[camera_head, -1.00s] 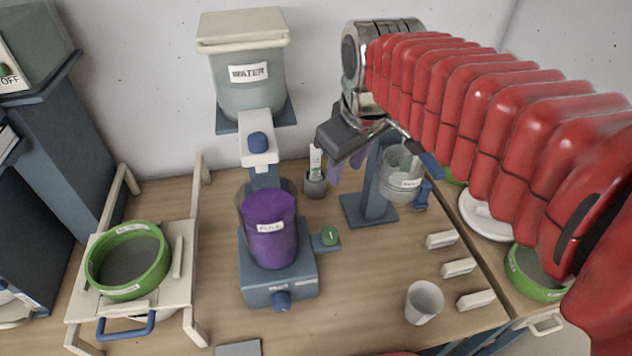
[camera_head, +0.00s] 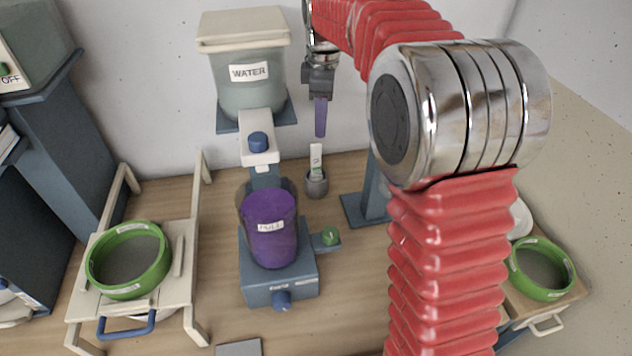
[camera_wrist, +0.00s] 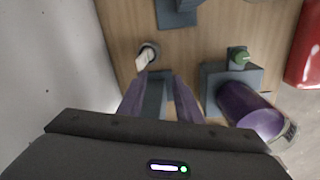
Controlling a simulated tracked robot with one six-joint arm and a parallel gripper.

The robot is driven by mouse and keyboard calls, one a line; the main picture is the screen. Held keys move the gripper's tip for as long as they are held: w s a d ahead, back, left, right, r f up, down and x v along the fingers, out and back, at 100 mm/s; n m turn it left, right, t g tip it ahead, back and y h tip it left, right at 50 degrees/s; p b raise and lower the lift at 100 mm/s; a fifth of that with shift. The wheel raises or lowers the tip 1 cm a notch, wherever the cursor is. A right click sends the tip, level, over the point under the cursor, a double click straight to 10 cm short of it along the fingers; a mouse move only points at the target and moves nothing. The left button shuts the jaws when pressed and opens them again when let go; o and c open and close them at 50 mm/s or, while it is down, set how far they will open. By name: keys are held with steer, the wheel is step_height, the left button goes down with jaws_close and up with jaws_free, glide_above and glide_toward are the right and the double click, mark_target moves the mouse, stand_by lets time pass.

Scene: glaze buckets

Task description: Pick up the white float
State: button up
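The white float (camera_head: 316,159) is a slim white stick with a small dark mark. It stands upright in a small grey cup (camera_head: 316,186) on the table, behind and right of the purple bucket. In the wrist view the float (camera_wrist: 145,60) shows above the left fingertip, leaning out of its cup (camera_wrist: 152,47). My gripper (camera_head: 320,130) points down, above the float and apart from it. In the wrist view my gripper (camera_wrist: 159,76) has its two purple fingers spread with nothing between them. The float's lower end is hidden inside the cup.
The purple bucket (camera_head: 271,245) sits on a blue-grey stand (camera_head: 278,280) with a green knob (camera_head: 330,236). The water tank (camera_head: 248,90) is left of my gripper. A green-rimmed sieve (camera_head: 128,232) rests on a frame at left. Another green-rimmed sieve (camera_head: 570,284) is at right.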

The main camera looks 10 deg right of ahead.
mark_target(316, 145)
steer(key=w+f+n, duration=0.1)
steer(key=w+f, duration=0.1)
steer(key=w, duration=0.1)
steer(key=w+f+n+g, duration=0.1)
steer(key=w+f+n, duration=0.1)
steer(key=w+f, duration=0.1)
steer(key=shift+f, duration=0.2)
step_height(316, 145, down, 8)
steer(key=shift+f, duration=0.3)
stand_by(0.4)
steer(key=shift+w+d+f, duration=0.15)
steer(key=shift+f, duration=2.5)
steer(key=shift+c, duration=0.3)
